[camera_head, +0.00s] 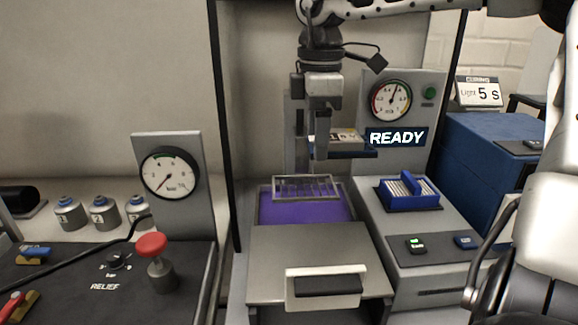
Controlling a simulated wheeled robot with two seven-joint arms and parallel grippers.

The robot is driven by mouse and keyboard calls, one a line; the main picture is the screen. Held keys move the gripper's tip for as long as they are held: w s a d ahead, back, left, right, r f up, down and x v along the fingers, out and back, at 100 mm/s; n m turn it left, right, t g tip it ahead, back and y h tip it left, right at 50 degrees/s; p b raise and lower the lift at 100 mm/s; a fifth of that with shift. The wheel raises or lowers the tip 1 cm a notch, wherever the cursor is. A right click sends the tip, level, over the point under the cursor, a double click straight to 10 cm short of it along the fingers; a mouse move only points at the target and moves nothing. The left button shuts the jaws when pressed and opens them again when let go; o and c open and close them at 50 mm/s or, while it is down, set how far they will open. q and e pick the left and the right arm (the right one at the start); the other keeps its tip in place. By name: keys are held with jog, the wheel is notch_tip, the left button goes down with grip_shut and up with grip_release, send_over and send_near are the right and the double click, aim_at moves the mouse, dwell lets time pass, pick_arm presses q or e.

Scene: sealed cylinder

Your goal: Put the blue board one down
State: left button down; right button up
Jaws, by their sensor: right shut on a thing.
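My right gripper (321,152) hangs down from the top centre, its arm coming in from the upper right. It is shut on a flat dark blue board (356,154), which carries a small pale block with dark marks. The board is held level in the air, above and behind the purple tray (300,208) and beside the READY display (397,138). The gripper hides part of the board. My left gripper is not in view.
A wire rack (305,187) sits at the purple tray. A blue holder (409,193) with pale slats stands on the grey unit at right. A grey lid with a handle (328,284) lies in front. A red knob (152,246) and gauge (168,173) stand at left.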

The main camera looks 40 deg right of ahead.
jog(key=p, duration=0.2)
send_over(285, 188)
notch_tip(285, 188, down, 7)
jog(key=shift+r, duration=0.1)
notch_tip(285, 188, down, 3)
